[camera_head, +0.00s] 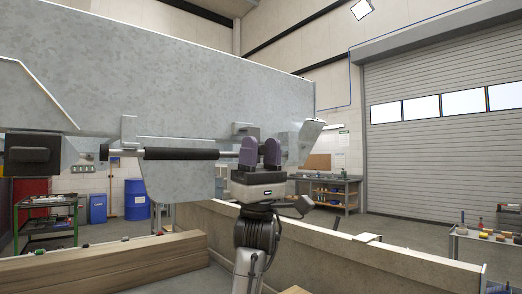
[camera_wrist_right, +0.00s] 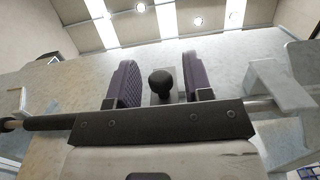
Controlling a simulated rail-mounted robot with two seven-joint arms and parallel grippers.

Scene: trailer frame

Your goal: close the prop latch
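The latch shows in the head view as a metal rod with a black sleeve (camera_head: 181,154), lying level along the lower side of a grey metal panel. My right gripper (camera_head: 260,152) points up at the rod's right end, its two purple fingers in front of the panel. In the right wrist view a black ball knob (camera_wrist_right: 161,82) stands between the fingers of my right gripper (camera_wrist_right: 164,88), with a gap on each side. The gripper is open. Its palm hides the middle of the rod there; the sleeve (camera_wrist_right: 50,123) shows at left. My left gripper is not in view.
The grey panel (camera_head: 200,85) fills the upper left, with small brackets (camera_head: 130,130) along its lower edge. A dark block (camera_head: 32,154) sits at the far left. Wooden beams (camera_head: 110,262) and a long low wall (camera_head: 330,245) lie below.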

